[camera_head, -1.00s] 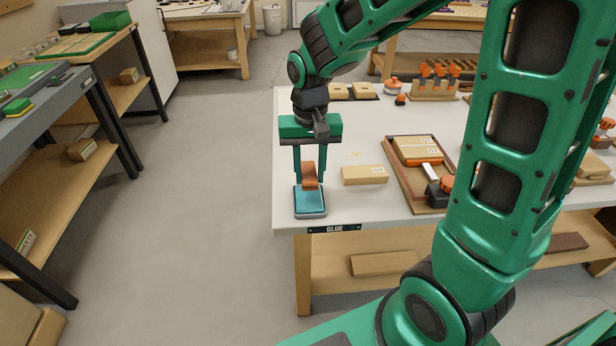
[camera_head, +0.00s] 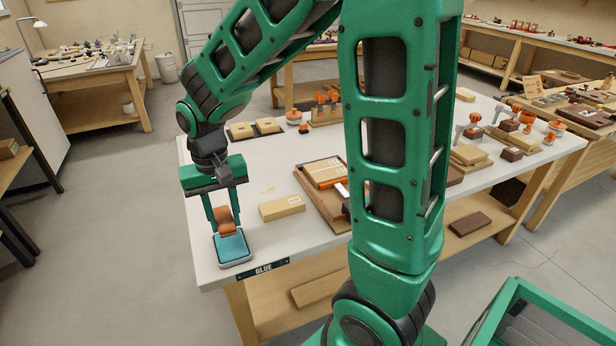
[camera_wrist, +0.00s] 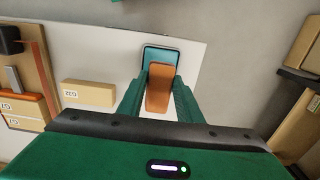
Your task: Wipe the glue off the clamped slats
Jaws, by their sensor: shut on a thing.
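My gripper (camera_head: 226,212) points down at the near left corner of the white table, shut on an orange-brown wiping block (camera_head: 228,222). The block also shows between the fingers in the wrist view (camera_wrist: 160,88). Its lower end is at a shallow dish with a teal pad (camera_head: 233,250); I cannot tell whether they touch. Pale slats (camera_head: 322,172) lie in a brown tray (camera_head: 315,205) to the right, with an orange clamp part (camera_head: 341,186) beside them. My arm hides part of the tray.
A loose pale block (camera_head: 282,208) lies between the dish and tray. A "GLUE" label (camera_head: 263,268) is on the table's front edge. Farther back are pale blocks on dark mats (camera_head: 254,129) and a rack of orange-topped tools (camera_head: 325,108). More clamps and blocks (camera_head: 475,135) stand right.

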